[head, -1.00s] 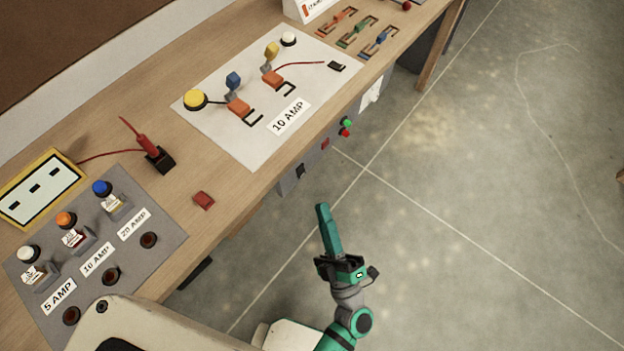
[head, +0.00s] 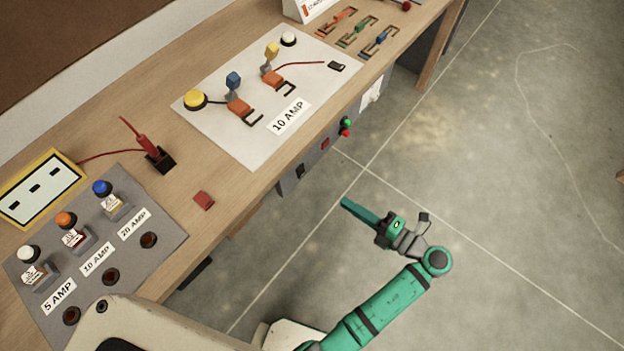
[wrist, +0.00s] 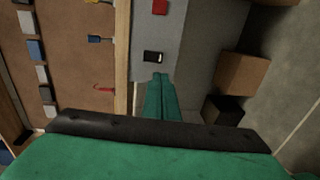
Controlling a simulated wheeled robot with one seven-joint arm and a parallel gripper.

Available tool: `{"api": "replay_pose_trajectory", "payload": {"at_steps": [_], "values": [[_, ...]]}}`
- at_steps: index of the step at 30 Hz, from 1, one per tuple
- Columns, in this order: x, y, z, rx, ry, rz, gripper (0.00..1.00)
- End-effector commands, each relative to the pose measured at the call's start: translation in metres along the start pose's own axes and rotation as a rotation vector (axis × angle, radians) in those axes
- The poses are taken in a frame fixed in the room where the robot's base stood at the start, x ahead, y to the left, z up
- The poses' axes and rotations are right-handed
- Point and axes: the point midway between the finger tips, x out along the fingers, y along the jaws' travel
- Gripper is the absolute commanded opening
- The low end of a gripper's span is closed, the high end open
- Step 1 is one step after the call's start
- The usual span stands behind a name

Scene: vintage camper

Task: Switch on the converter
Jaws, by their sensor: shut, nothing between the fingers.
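A grey panel, apparently the converter's front (head: 290,184), is fixed under the front edge of the workbench. It has a black switch (head: 300,171), a red switch (head: 325,143), and a green button (head: 348,122) above a red one. My gripper (head: 346,202) is shut and empty, out over the floor in front of the panel and apart from it. Its fingers point toward the panel. In the wrist view the fingertips (wrist: 159,77) appear just below the black switch (wrist: 153,57), with the red switch (wrist: 160,7) farther up. The switches' positions are too small to tell.
The wooden workbench (head: 110,137) carries a white board (head: 225,143), a grey fuse board (head: 170,222), a red block (head: 203,200) and a red probe in a black holder. A brown box (wrist: 242,73) shows right of the panel in the wrist view. Open floor lies right of my arm.

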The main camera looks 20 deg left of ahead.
Motion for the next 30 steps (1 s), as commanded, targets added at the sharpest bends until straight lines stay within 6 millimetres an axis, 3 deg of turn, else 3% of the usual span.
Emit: {"api": "replay_pose_trajectory", "payload": {"at_steps": [8,24,30], "values": [[0.01,0.001,0.0,-0.001,0.001,0.002,0.0],[0.103,0.001,-0.001,-0.001,0.002,0.002,0.0],[0.129,0.001,0.0,-0.001,0.0,0.003,0.0]]}}
